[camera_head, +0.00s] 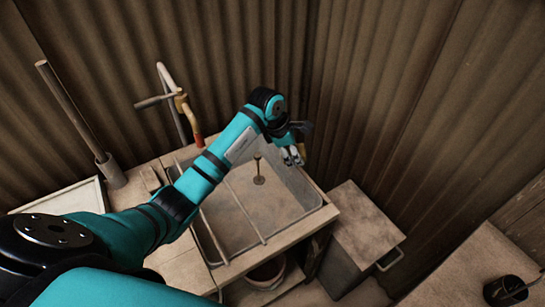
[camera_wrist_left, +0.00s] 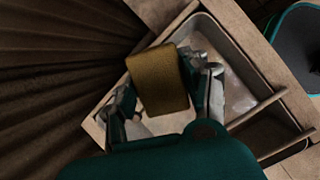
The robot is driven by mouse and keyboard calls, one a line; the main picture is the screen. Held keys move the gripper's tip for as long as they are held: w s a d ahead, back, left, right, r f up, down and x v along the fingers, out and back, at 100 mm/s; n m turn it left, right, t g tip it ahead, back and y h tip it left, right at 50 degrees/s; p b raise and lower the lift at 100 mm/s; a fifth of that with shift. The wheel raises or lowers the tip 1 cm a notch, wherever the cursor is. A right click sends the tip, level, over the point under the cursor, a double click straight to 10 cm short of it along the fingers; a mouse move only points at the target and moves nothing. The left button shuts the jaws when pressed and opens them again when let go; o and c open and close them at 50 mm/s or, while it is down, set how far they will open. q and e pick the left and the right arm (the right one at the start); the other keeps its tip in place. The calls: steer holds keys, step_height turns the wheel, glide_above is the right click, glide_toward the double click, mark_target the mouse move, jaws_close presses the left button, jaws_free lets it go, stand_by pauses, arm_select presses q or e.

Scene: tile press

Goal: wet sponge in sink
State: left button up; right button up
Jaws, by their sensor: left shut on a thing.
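My left gripper (camera_head: 294,155) is shut on a yellow-brown sponge, a block that shows clearly in the left wrist view (camera_wrist_left: 158,80) between the two fingers. In the head view only a small yellowish bit of it shows beside the fingers. The sink (camera_head: 284,232) is a pale basin set in a worn counter; it also shows in the left wrist view (camera_wrist_left: 262,82). The gripper is over the sink's far right corner, and the sponge appears above the rim there. I cannot tell whether the sponge touches anything or is wet. My right gripper is out of view.
A faucet (camera_head: 171,99) with a bent spout stands behind the sink. Thin bars (camera_head: 246,214) cross the basin's left part, and a thin upright piece (camera_head: 258,170) stands in it. Corrugated walls close in behind. A lidded bin (camera_head: 365,226) stands right; a dark cup (camera_head: 505,290) sits lower right.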

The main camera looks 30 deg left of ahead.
arm_select(q)
steer(key=s+a+f+n+t+y+p, duration=0.1)
steer(key=s+a+f+n+y, duration=0.1)
steer(key=a+f+n, duration=0.35)
step_height(320, 180, down, 19)
steer(key=b, duration=1.4)
steer(key=shift+s+f+b, duration=0.2)
steer(key=shift+b, duration=0.2)
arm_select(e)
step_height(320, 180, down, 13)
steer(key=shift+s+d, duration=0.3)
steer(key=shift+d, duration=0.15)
arm_select(q)
steer(key=shift+m, duration=0.25)
step_height(320, 180, up, 17)
steer(key=p, duration=1.3)
steer(key=shift+f, duration=0.15)
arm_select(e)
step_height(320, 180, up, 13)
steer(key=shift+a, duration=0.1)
arm_select(q)
steer(key=shift+r+p, duration=1.55)
steer(key=shift+r, duration=0.5)
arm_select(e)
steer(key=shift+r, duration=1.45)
